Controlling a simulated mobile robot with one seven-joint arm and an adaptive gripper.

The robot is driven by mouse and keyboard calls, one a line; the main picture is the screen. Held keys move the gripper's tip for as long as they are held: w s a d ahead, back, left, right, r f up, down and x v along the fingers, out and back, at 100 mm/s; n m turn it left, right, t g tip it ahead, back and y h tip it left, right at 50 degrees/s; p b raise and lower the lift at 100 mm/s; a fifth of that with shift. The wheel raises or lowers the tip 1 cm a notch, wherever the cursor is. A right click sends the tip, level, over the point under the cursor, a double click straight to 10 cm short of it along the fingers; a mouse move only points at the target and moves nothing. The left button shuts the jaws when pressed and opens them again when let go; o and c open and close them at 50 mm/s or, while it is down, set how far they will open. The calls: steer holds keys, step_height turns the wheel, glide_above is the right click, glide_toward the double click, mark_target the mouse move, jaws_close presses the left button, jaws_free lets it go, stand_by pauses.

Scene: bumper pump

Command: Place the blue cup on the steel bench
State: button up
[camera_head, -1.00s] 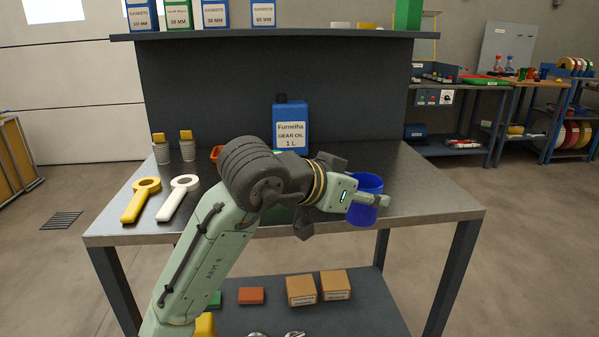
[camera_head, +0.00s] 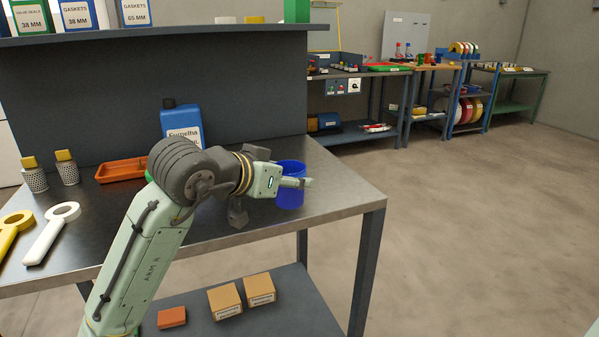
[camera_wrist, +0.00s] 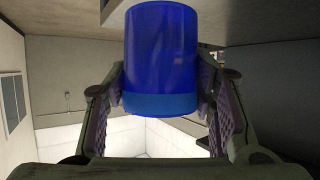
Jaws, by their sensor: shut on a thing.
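The blue cup (camera_head: 291,190) is in my gripper (camera_head: 296,183), over the right end of the steel bench (camera_head: 345,197) in the head view. In the wrist view the blue cup (camera_wrist: 161,60) sits between both fingers of my gripper (camera_wrist: 160,100), which are shut on its sides. The head view does not clearly show whether the cup's base touches the bench top. My gripper hides part of the cup.
A blue oil jug (camera_head: 181,121), an orange tray (camera_head: 122,170), two mesh cups and a white ring-ended tool (camera_head: 52,232) stand on the bench to the left. A shelf (camera_head: 150,35) overhangs the back. The right front corner is bare.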

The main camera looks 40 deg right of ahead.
steer(key=w+d, duration=0.1)
steer(key=d, duration=0.2)
steer(key=w+d+p, duration=0.1)
steer(key=w+d, duration=0.1)
steer(key=d, duration=0.1)
steer(key=w+d+f+p, duration=0.1)
steer(key=w+d, duration=0.1)
steer(key=d, duration=0.1)
steer(key=shift+w+d, duration=0.2)
steer(key=shift+d, duration=0.15)
steer(key=shift+w+d+f, duration=0.1)
steer(key=shift+d+f, duration=0.05)
steer(key=shift+f, duration=0.55)
steer(key=shift+w+d+f, duration=0.1)
steer(key=shift+f, duration=0.6)
steer(key=shift+f+p, duration=0.3)
steer(key=shift+f, duration=0.05)
steer(key=shift+f, duration=0.25)
steer(key=o, duration=1.2)
steer(key=shift+r, duration=0.15)
